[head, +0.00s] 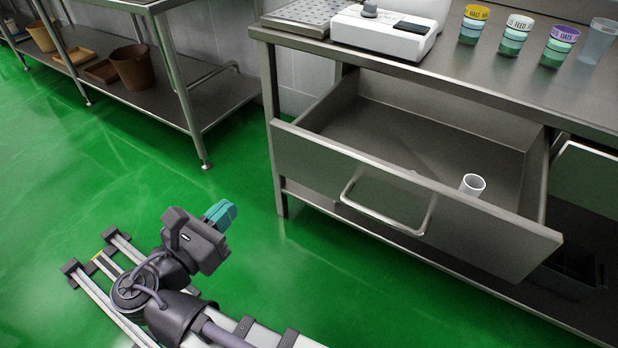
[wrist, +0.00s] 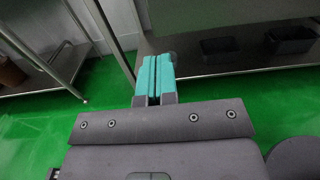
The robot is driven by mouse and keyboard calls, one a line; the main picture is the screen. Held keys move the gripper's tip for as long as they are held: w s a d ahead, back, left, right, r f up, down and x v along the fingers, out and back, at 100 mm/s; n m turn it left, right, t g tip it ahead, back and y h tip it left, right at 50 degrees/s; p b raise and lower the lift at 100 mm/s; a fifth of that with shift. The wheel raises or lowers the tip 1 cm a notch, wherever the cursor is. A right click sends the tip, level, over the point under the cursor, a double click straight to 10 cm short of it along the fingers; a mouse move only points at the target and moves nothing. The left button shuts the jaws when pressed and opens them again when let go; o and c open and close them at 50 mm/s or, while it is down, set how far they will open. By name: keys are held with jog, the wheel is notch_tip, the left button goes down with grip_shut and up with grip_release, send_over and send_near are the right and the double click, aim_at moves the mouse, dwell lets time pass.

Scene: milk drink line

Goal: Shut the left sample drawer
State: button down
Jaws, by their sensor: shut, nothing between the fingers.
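The left sample drawer (head: 440,152) stands pulled far out from under the steel counter in the head view. Its front panel (head: 310,160) carries a bar handle (head: 425,213). A white cylindrical cup (head: 472,185) stands inside the drawer near its front, and another small white item shows partly behind the front panel. My gripper (head: 222,214) is shut and empty, to the left of the drawer and apart from it, over the green floor. In the wrist view the teal fingers (wrist: 154,78) lie together with nothing between them.
The counter top (head: 440,70) bears a white instrument (head: 385,30), several lidded sample cups (head: 512,35) and a clear beaker (head: 597,40). A steel shelf bench (head: 215,95) with brown tubs (head: 131,68) stands at the back left. Green floor lies free between my gripper and the drawer.

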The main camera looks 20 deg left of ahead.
aim_at(278, 156)
jog(key=x, duration=1.4)
jog(key=shift+w+a, duration=0.15)
jog(key=shift+a, duration=0.2)
